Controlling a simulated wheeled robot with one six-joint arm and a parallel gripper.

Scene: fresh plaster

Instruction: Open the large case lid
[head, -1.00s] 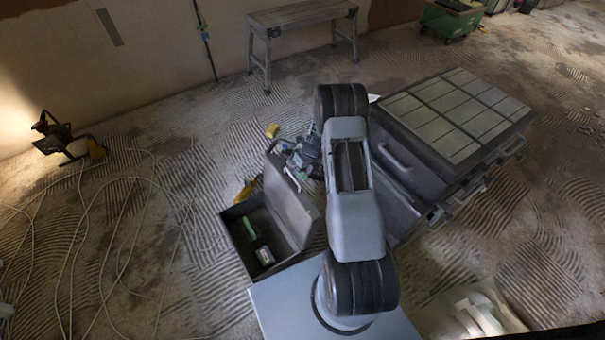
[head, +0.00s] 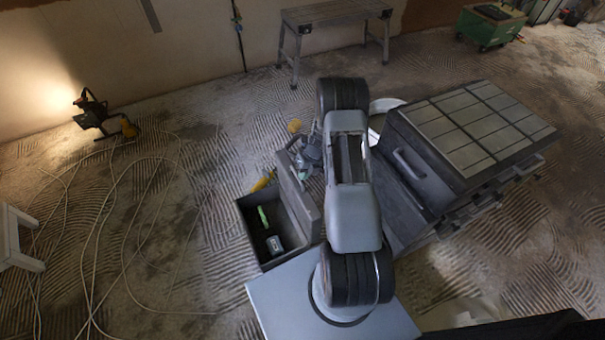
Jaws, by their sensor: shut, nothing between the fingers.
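The large case (head: 248,222) is a dark open-topped box on the floor, just beyond the left front of my base. Its grey lid (head: 297,200) stands raised along the case's right side, so the inside shows. A green item (head: 263,216) and a small grey-white box (head: 274,245) lie inside. My gripper (head: 306,160) is shut and empty at the far upper end of the lid. It is small and partly hidden by my arm, and I cannot tell whether it touches the lid.
A big dark cabinet (head: 412,172) with a tiled top and handles stands close on the right. A white bucket (head: 384,106) is partly behind my arm. A work lamp (head: 92,112), loose cables (head: 112,205) and a white stool (head: 18,240) are left. A bench (head: 335,14) stands by the wall.

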